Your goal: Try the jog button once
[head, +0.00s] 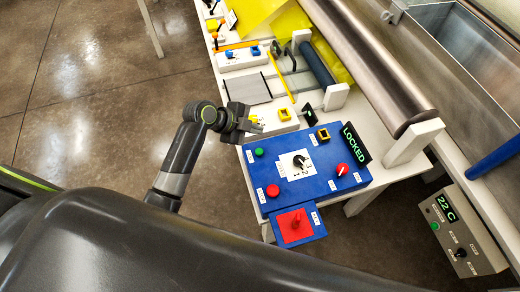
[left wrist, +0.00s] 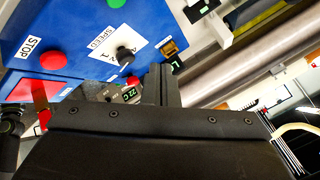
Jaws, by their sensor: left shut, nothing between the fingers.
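The blue control panel (head: 262,188) carries a green button (head: 259,152), a red button (head: 272,190), a black speed knob (head: 299,161), a red knob (head: 343,169) and a square amber button (head: 323,134). I cannot read a jog label on any of them. The left wrist view shows the amber button (left wrist: 170,48), the STOP button (left wrist: 53,60) and the speed knob (left wrist: 125,55). A display (head: 355,144) reads LOCKED. My left gripper (head: 258,125) is shut and empty, at the panel's upper left, apart from the buttons. Its fingers (left wrist: 160,85) show in the wrist view. My right gripper is out of view.
A red plate with a red knob (head: 295,225) sits at the panel's front. A white box with yellow buttons (head: 284,114) lies beside my gripper. A large roller (head: 370,60) and a metal bath (head: 460,50) stand behind. A grey unit (head: 462,232) reads 22 C.

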